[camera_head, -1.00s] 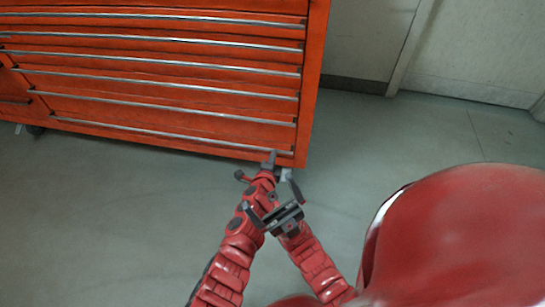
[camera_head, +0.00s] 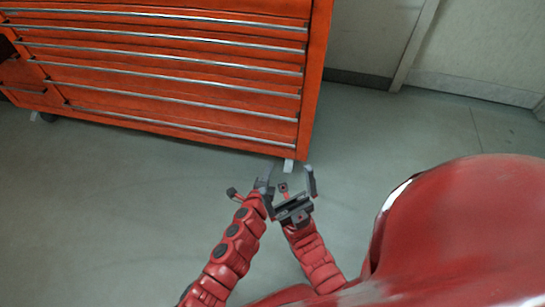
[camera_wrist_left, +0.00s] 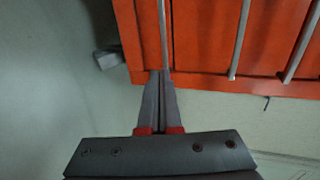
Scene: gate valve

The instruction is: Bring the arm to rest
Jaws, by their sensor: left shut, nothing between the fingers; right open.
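My left gripper (camera_head: 266,178) is at the end of the red arm that comes in from the lower left in the head view. Its fingers are partly hidden beside my right gripper. In the left wrist view its two grey fingers (camera_wrist_left: 158,76) lie together with nothing between them, pointing towards the orange cabinet's lower edge. My right gripper (camera_head: 289,181) is close beside it, with its fingers spread and empty. In the head view the two grippers overlap. I cannot tell whether they touch.
An orange drawer cabinet (camera_head: 180,78) with long metal handles stands beyond the grippers, on casters. Grey floor (camera_head: 100,200) lies open to the left and front. A pale wall (camera_head: 480,50) is at the back right.

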